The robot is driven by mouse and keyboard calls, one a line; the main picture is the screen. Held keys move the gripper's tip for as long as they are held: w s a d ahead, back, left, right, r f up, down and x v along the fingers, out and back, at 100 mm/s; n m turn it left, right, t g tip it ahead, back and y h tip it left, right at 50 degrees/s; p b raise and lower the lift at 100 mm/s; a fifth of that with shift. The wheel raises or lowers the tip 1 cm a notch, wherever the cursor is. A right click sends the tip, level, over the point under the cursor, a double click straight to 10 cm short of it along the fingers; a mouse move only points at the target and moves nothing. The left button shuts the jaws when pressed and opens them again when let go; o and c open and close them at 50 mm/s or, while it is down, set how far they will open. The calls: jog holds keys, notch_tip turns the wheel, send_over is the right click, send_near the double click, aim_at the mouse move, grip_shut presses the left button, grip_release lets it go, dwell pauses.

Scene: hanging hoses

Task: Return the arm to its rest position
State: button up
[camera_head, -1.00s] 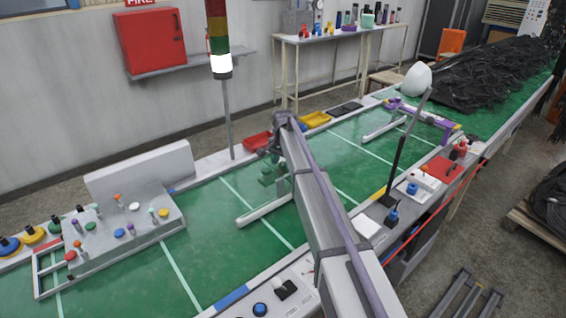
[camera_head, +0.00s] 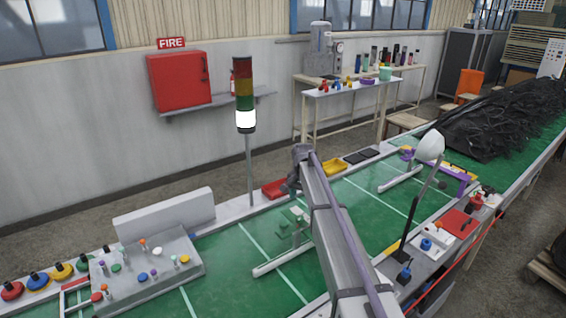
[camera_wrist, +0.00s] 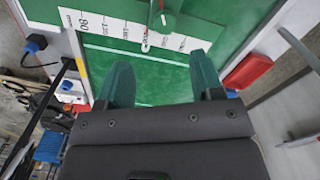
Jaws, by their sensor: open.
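My arm (camera_head: 340,235) reaches from the bottom of the head view out over the green conveyor table (camera_head: 225,262). Its wrist end sits near the far edge, beside the red tray (camera_head: 275,188). In the wrist view my gripper (camera_wrist: 161,80) has two green fingers set wide apart, with nothing between them but the green surface beyond. In the head view the fingers are hard to make out.
A grey board with coloured knobs (camera_head: 148,272) stands at the left. A signal tower (camera_head: 246,120) rises behind the table. A white lamp (camera_head: 430,146) stands on the right. Open green surface lies between.

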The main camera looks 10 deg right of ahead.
jog(key=s+n, duration=0.7)
jog(key=s, duration=3.3)
jog(key=shift+d+f+b, duration=0.25)
jog(key=shift+b, duration=0.05)
